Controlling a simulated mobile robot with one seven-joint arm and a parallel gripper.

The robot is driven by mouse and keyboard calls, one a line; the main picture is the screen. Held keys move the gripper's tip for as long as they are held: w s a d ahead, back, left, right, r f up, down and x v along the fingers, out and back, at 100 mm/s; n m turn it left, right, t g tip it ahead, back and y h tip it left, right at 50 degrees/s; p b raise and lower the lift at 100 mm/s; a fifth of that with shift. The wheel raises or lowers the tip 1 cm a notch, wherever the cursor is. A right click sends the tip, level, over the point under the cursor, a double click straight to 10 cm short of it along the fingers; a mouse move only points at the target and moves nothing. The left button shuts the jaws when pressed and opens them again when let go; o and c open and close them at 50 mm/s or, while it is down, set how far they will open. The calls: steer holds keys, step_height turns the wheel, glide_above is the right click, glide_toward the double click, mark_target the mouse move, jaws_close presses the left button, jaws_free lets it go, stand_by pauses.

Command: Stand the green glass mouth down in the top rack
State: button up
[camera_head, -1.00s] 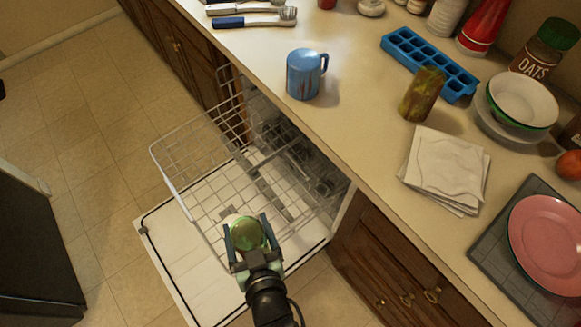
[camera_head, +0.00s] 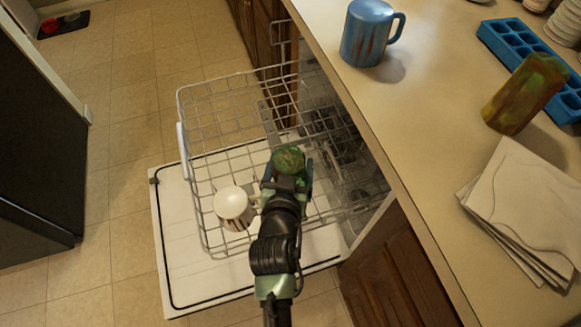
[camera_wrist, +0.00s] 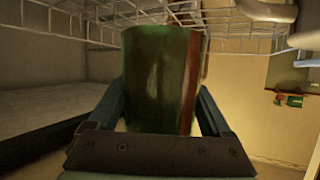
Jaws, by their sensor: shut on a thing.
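The green glass (camera_head: 289,158) is held in my gripper (camera_head: 288,178) over the pulled-out wire top rack (camera_head: 222,108) of the dishwasher. In the wrist view the glass (camera_wrist: 160,78) fills the space between the two fingers, with a brownish-red streak down its right side. In the head view a rounded, mottled green end faces the camera; I cannot tell whether it is base or mouth. Rack wires show close around the glass in the wrist view. Whether the glass touches the rack is unclear, and my arm hides the rack below it.
A white mug (camera_head: 233,204) is in the rack, left of my gripper. The counter at right holds a blue mug (camera_head: 367,35), a green-brown tumbler (camera_head: 523,93), napkins (camera_head: 525,205) and a blue ice tray (camera_head: 510,47). The rack's far left part looks clear.

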stand_by(0.3)
step_height(320, 180, down, 8)
steer(key=b, duration=0.7)
steer(key=shift+r, duration=0.1)
steer(key=shift+f+b, duration=0.5)
steer(key=shift+f, duration=0.05)
stand_by(0.6)
steer(key=o, duration=1.4)
steer(key=shift+s, duration=0.1)
steer(key=shift+s, duration=0.1)
steer(key=p+v, duration=0.2)
steer(key=v, duration=1)
steer(key=shift+s+r, duration=0.25)
steer(key=shift+s, duration=0.05)
steer(key=shift+a, duration=0.1)
